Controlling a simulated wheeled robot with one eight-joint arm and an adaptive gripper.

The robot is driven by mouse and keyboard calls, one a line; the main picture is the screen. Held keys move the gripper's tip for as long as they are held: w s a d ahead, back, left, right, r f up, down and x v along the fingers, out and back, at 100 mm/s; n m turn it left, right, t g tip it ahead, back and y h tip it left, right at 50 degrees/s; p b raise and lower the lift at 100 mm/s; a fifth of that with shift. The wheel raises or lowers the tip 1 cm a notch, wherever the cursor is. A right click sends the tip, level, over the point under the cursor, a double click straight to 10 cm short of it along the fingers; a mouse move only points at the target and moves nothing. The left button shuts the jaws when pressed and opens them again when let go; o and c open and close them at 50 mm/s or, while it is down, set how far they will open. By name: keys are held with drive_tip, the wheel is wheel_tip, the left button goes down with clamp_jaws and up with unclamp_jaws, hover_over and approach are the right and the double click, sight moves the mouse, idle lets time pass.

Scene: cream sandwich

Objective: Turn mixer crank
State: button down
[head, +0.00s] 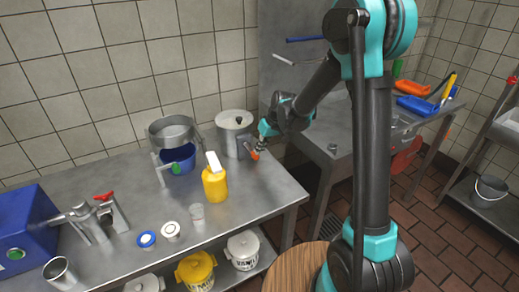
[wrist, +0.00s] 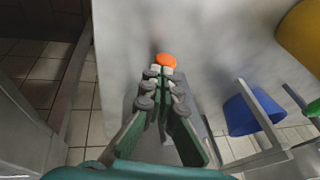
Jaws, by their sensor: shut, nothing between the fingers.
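The mixer appears to be the lidded metal drum (head: 234,128) at the back of the steel counter. An orange crank knob (head: 254,155) shows at its right side. My gripper (head: 260,147) is at that side of the drum, with its fingers close to the knob. In the wrist view my gripper (wrist: 160,78) is shut and empty. The orange knob (wrist: 166,59) sits just beyond the fingertips; I cannot tell whether they touch. The crank's arm is mostly hidden behind the fingers.
A yellow bottle (head: 215,185) stands in front of the drum. A metal bowl (head: 171,130) on a stand is over a blue bucket (head: 179,160) to the left. A second steel table (head: 338,155) stands to the right. The counter's front right (head: 255,205) is clear.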

drive_tip(key=shift+f+y, duration=0.2)
drive_tip(key=shift+y, duration=0.2)
drive_tip(key=shift+s+a+f+m+g+y, duration=0.15)
drive_tip(key=shift+f+m+g+y, duration=0.25)
drive_tip(key=shift+g+y, duration=0.5)
drive_tip(key=y, duration=0.1)
drive_tip(key=a+f+g+y, duration=0.1)
drive_tip(key=y, duration=0.1)
drive_tip(key=shift+s+f+g, duration=0.1)
drive_tip(key=shift+s+g, duration=0.1)
drive_tip(key=shift+g, duration=0.1)
drive_tip(key=shift+s+a+f, duration=0.35)
drive_tip(key=shift+s+a, duration=0.3)
drive_tip(key=shift+a, duration=0.15)
drive_tip(key=shift+s+a, duration=0.5)
drive_tip(key=shift+a, duration=0.3)
drive_tip(key=shift+r, duration=0.1)
idle(0.3)
